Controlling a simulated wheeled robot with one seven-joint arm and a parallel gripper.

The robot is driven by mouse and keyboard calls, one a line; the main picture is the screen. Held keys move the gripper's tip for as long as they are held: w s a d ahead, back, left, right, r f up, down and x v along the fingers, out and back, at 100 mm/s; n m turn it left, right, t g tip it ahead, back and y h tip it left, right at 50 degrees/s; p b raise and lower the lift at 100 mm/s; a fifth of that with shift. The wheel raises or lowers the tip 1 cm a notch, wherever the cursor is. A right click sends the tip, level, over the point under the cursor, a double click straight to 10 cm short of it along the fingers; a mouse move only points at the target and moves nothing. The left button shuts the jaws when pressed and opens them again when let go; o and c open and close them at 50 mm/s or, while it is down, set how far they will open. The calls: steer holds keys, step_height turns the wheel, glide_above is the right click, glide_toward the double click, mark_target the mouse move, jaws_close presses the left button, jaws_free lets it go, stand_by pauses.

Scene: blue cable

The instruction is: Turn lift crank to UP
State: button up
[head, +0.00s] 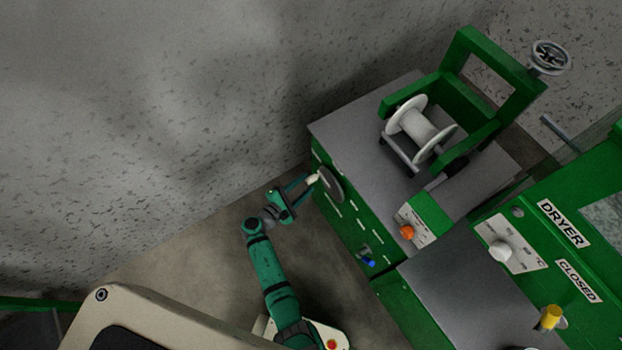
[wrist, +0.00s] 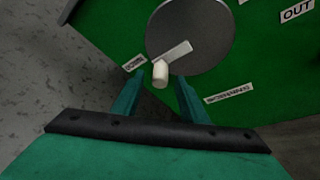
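The crank is a grey disc (head: 332,185) with a pale handle, on the green side of the machine. In the wrist view, the disc (wrist: 212,30) carries a white arm ending in a cylindrical handle (wrist: 160,74) that points towards me. My gripper (head: 308,181) is at the crank in the head view. In the wrist view, my gripper (wrist: 160,82) is open, its fingertips to the left and right of the handle with gaps visible. A small white label (wrist: 134,63) sits left of the handle; its text is too blurred to read surely. I see no readable UP label.
A white spool (head: 420,128) stands on the machine top. An orange knob (head: 407,232) and a blue knob (head: 369,263) are nearby. A grey speckled wall (head: 150,130) lies left.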

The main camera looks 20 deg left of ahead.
mark_target(311, 179)
steer(key=shift+x, duration=2.15)
jaws_close()
